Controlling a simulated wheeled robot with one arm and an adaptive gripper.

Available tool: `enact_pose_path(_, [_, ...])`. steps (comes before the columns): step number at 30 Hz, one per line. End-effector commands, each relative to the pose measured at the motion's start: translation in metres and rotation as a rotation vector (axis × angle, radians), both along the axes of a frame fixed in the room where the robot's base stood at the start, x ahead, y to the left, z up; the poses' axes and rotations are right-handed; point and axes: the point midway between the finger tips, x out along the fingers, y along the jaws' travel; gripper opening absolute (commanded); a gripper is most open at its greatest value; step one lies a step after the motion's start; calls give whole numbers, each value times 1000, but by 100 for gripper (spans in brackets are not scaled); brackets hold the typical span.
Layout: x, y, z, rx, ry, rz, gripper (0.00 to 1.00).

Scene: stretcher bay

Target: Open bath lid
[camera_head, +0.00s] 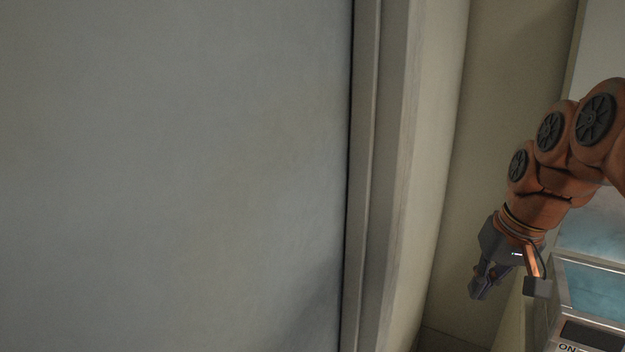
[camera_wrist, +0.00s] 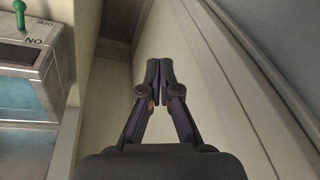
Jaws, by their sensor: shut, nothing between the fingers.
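My gripper (camera_head: 482,284) points down at the right of the head view, beside the bath. In the wrist view my gripper (camera_wrist: 157,78) has its two dark fingers together, with nothing between them. The bath (camera_head: 590,322) is a metal-framed box at the lower right of the head view, with a pale teal surface and an ON label. Its corner also shows at the left of the wrist view (camera_wrist: 45,68), with a green switch (camera_wrist: 20,14) and ON and OFF labels. My gripper is apart from it. I cannot tell the lid apart from the bath's teal surface.
A large grey panel (camera_head: 170,170) with a pale frame (camera_head: 390,170) fills the left of the head view. A beige wall (camera_head: 500,90) stands behind my arm. In the wrist view, the pale frame (camera_wrist: 225,75) runs close along the right of my fingers.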

Motion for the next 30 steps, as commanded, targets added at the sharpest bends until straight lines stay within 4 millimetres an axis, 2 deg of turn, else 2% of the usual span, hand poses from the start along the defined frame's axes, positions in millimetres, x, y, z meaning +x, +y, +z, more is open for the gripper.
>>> enact_pose_path(1, [-11,13,-11,-3,25,19,0])
enact_pose_path(6, [-53,48,-49,-16,111,61,0])
enact_pose_path(15, [-140,86,-115,-59,255,124,0])
enact_pose_path(21, [-197,94,-153,-91,339,153,0])
enact_pose_path(26, [-222,95,-170,-108,374,166,0])
enact_pose_path(30, [-229,95,-174,-112,383,167,14])
